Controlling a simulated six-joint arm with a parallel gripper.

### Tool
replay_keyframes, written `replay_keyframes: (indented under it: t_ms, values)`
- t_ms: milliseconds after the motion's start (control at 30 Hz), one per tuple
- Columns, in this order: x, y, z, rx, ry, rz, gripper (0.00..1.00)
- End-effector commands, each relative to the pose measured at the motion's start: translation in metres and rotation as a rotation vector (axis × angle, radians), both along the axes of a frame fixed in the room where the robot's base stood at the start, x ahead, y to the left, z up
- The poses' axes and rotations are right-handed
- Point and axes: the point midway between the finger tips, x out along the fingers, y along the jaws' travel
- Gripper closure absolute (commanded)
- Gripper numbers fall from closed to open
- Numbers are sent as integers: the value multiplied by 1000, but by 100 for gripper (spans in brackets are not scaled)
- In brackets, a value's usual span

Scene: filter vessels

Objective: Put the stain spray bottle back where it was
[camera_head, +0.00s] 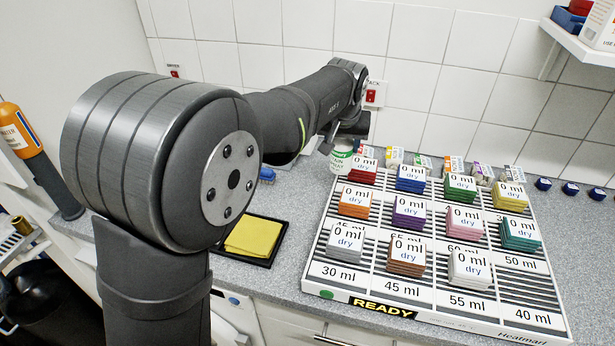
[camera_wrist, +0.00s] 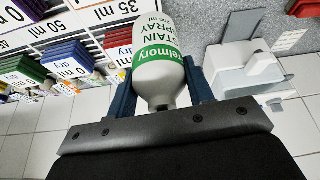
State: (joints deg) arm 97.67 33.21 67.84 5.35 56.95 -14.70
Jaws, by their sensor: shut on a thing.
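The stain spray bottle (camera_wrist: 155,48) is white with a green band and fills the middle of the wrist view. My gripper (camera_wrist: 158,68) is shut on it, with one blue finger on each side. In the head view the bottle (camera_head: 340,160) shows beyond my forearm, at the back left corner of the rack, partly hidden by my arm. My gripper is mostly hidden there. I cannot tell whether the bottle's base touches the counter.
A white rack (camera_head: 325,272) with several coloured filter stacks fills the right of the counter. Small bottles stand behind it. A yellow cloth (camera_head: 252,237) lies on a black tray, with a blue brush (camera_head: 267,174) behind. A red wall switch (camera_head: 374,95) is near my wrist.

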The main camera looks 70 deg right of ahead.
Motion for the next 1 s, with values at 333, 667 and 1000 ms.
replay_keyframes:
  t_ms: [333,667,1000]
  values:
    - [57,-32,-41,2,0,-4,88]
    - [97,-54,-68,-1,-1,-8,88]
    - [98,-54,-106,1,-1,-8,88]
